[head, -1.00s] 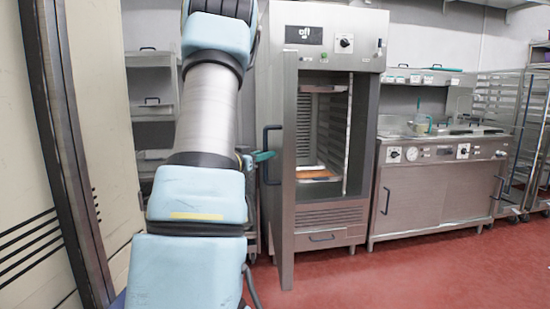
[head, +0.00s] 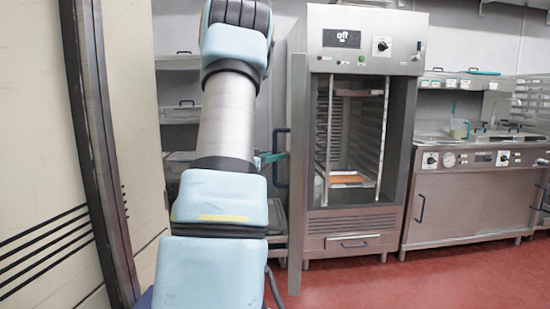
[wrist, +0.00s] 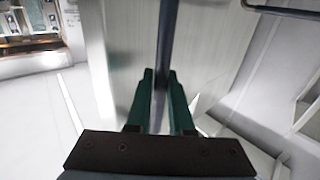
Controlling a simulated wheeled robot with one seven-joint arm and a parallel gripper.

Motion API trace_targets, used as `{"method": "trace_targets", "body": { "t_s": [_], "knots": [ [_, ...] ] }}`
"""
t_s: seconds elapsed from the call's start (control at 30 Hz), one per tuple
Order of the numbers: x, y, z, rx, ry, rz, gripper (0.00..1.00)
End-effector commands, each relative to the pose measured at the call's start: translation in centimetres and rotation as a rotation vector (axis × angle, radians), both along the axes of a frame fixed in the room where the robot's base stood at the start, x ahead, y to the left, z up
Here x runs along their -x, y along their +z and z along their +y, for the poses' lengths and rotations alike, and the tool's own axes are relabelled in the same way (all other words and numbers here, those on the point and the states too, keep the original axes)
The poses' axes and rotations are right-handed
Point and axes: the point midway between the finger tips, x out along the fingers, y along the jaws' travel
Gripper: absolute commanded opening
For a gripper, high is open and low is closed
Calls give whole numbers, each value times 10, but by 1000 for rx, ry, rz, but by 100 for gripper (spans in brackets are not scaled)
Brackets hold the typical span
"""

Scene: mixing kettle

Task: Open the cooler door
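The cooler (head: 365,222) is a tall steel cabinet in the middle of the head view. Its door (head: 297,200) stands swung out at the cabinet's left side and shows nearly edge-on. The dark door handle (head: 280,170) is on the door's left-hand face. My gripper (head: 270,157) is at the handle, partly hidden behind my arm. In the wrist view my gripper's green fingers (wrist: 160,100) lie on either side of the dark handle bar (wrist: 168,40), with almost no gap, in front of the pale door panel (wrist: 125,45).
Racks and a tray (head: 350,180) show inside the cooler. A steel counter unit (head: 465,205) stands to its right. A cream panelled wall (head: 35,130) with a dark post is close on the left. Red floor (head: 400,280) is clear in front.

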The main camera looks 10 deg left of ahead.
Motion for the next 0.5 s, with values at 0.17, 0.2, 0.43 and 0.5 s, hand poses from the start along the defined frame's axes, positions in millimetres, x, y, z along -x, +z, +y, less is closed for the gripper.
{"method": "trace_targets", "body": {
  "t_s": [0.17, 0.2, 0.43, 0.5],
  "knots": [
    [-1, 2, 0, 1, 1, -4, 38],
    [-1, 2, 0, 0, 1, -4, 42],
    [0, 1, 0, 0, 1, -2, 50],
    [0, 1, 0, 0, 1, -1, 50]
  ]
}}
